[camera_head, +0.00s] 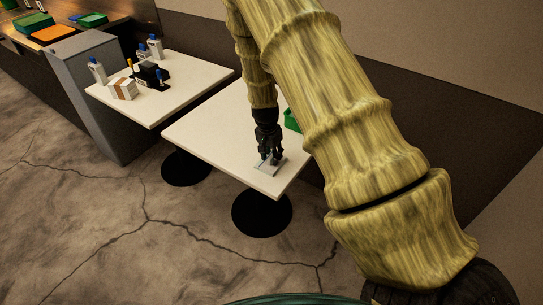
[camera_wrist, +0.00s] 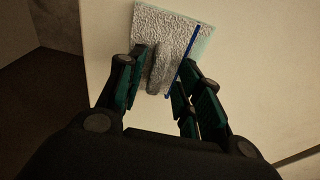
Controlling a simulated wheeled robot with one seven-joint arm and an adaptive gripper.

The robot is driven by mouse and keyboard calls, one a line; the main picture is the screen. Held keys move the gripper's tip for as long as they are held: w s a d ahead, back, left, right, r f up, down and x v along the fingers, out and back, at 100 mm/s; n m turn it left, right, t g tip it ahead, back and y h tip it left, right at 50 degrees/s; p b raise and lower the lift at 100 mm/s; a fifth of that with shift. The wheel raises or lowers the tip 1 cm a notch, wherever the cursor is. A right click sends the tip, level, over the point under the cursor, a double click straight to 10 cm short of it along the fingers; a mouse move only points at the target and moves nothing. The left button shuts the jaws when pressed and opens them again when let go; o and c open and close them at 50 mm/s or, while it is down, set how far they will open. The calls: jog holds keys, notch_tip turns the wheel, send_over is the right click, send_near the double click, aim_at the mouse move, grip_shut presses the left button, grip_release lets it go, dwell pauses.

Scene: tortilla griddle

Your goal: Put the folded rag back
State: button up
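The folded rag (camera_wrist: 172,32) is pale grey-white and textured, with a blue stripe along one side. It lies on the near white table (camera_head: 215,125), close to its front right corner, where it also shows in the head view (camera_head: 266,172). My gripper (camera_head: 270,157) points down right over the rag. In the wrist view my gripper (camera_wrist: 165,75) has its fingers apart, one on each side of a raised ridge of the rag. The fingers do not visibly close on the cloth. The near end of the rag is partly hidden by the fingers.
A green object (camera_head: 292,121) on the near table is partly hidden behind my arm. A second white table (camera_head: 180,100) at the left holds bottles (camera_head: 97,71), a box (camera_head: 123,89) and a black holder (camera_head: 150,74). A dark wall runs behind the tables.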

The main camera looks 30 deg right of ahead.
aim_at(269, 159)
notch_tip(269, 159, up, 11)
jog(key=a+b, duration=0.1)
jog(key=b, duration=0.1)
jog(key=shift+s+a+r, duration=0.15)
jog(key=shift+s+a, duration=0.15)
jog(key=shift+s, duration=0.05)
dwell(0.5)
